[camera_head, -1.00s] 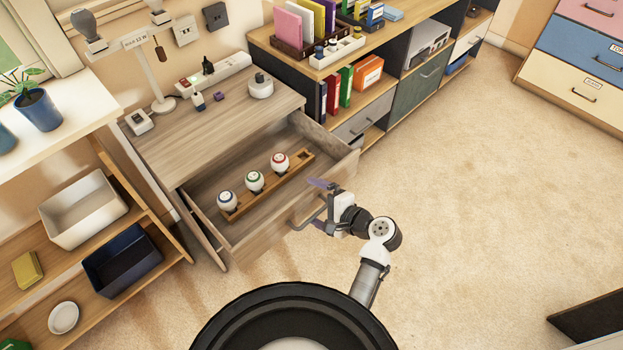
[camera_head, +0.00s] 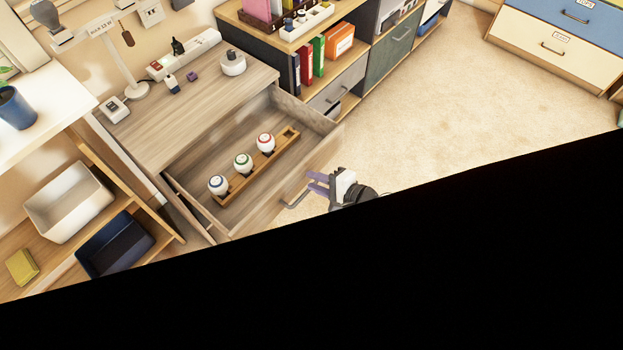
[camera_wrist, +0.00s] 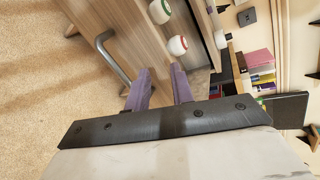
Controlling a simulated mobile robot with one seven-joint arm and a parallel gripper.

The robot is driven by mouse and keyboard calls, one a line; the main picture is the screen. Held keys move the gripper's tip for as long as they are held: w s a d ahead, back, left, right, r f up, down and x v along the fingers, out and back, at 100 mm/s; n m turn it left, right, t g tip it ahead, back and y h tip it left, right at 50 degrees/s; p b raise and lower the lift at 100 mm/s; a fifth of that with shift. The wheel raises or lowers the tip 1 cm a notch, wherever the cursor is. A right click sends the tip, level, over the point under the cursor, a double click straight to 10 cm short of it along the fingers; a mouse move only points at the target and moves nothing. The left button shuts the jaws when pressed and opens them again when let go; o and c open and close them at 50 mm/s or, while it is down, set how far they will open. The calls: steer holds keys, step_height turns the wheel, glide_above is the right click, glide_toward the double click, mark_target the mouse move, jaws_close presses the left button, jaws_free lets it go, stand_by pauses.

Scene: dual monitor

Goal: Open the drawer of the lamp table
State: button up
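The lamp table (camera_head: 150,135) is pale wood with a lamp (camera_head: 130,55) on top. Its drawer (camera_head: 262,208) is pulled well out. Inside lies a wooden rack (camera_head: 288,137) with three white round items ringed blue (camera_head: 217,184), green (camera_head: 243,163) and red (camera_head: 265,142). A grey bar handle (camera_head: 294,200) is on the drawer front; it also shows in the wrist view (camera_wrist: 112,60). My gripper (camera_head: 310,182) is beside the drawer front, to the right of the handle. In the wrist view its purple fingers (camera_wrist: 160,72) are apart with nothing between them; the handle is outside them.
A shelf unit with binders (camera_head: 318,58) stands right of the table. A left shelf holds a white bin (camera_head: 68,203) and a dark blue bin (camera_head: 115,245). Carpet (camera_head: 430,120) is clear to the right. Black fills the lower part of the head view.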

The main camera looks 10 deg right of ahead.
steer(key=s+d+p, duration=0.3)
steer(key=s+d, duration=0.1)
steer(key=s, duration=0.2)
steer(key=shift+s+d+r, duration=0.35)
steer(key=shift+r, duration=0.05)
stand_by(0.3)
steer(key=shift+r+p, duration=0.1)
steer(key=shift+p, duration=0.5)
